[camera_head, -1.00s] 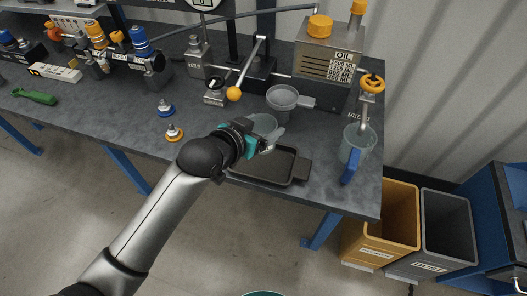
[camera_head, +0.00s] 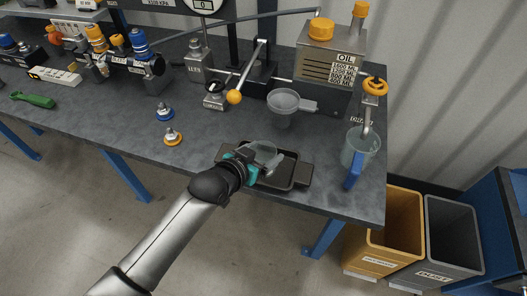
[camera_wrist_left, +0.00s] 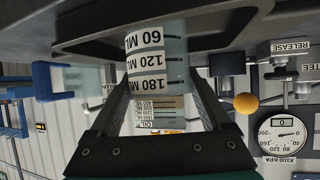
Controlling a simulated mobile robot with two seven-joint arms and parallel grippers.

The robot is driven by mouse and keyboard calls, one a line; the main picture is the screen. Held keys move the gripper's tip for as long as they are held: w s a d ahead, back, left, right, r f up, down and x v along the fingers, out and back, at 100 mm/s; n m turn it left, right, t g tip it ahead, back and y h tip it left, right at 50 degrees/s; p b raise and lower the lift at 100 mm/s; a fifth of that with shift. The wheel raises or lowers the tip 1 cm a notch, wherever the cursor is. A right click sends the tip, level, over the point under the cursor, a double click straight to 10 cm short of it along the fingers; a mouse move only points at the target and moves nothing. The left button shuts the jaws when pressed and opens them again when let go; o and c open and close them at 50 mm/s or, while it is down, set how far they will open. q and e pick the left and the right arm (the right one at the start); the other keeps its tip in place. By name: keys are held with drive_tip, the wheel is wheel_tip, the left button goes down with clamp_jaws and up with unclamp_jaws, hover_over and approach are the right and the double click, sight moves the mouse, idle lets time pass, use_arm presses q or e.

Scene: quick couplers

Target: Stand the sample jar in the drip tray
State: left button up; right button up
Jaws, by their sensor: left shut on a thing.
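The sample jar (camera_head: 264,151) is clear, with a scale marked 60, 120 and 180 ML that reads upside down in the left wrist view (camera_wrist_left: 155,60). My left gripper (camera_head: 248,168) is shut on the jar from its near side; its fingers (camera_wrist_left: 160,110) flank the jar in the wrist view. The dark drip tray (camera_head: 287,174) lies at the bench's front edge, and the jar is upright over its left part, with its base low inside the rim (camera_wrist_left: 90,42). Whether the base touches the tray floor I cannot tell. My right gripper is not in view.
An orange-knobbed lever (camera_head: 235,97) and the oil unit (camera_head: 328,65) are behind. Two small couplers (camera_head: 172,137) lie left on clear bench.

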use_arm(q)
drive_tip(key=o, duration=1.2)
drive_tip(key=shift+r, duration=0.15)
drive_tip(key=p+v, duration=0.2)
drive_tip(key=v, duration=1)
drive_tip(key=shift+p, duration=0.35)
